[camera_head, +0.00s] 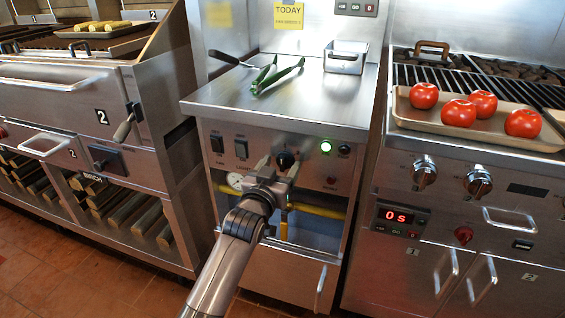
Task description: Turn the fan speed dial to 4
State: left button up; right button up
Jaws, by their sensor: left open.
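The fan speed dial (285,160) is a small black knob on the steel front panel of the middle cabinet. Its pointer and the numbers around it are too small to read. My left gripper (277,163) is open right in front of the panel, with its fingers at the dial, one to its left and one by its right side. I cannot tell whether they touch it. The gripper and wrist hide part of the panel below and left of the dial. My right gripper is not in view.
Black switches (241,149), a lit green button (326,147) and a red button (331,181) sit near the dial. A yellow pipe (318,210) runs below. A tray (408,112) of tomatoes stands on the right grill.

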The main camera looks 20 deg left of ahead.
pick_arm(q)
jog(key=shift+w, duration=0.2)
jog(key=shift+s+r, duration=0.1)
jog(key=shift+c, duration=0.7)
jog(key=c, duration=0.9)
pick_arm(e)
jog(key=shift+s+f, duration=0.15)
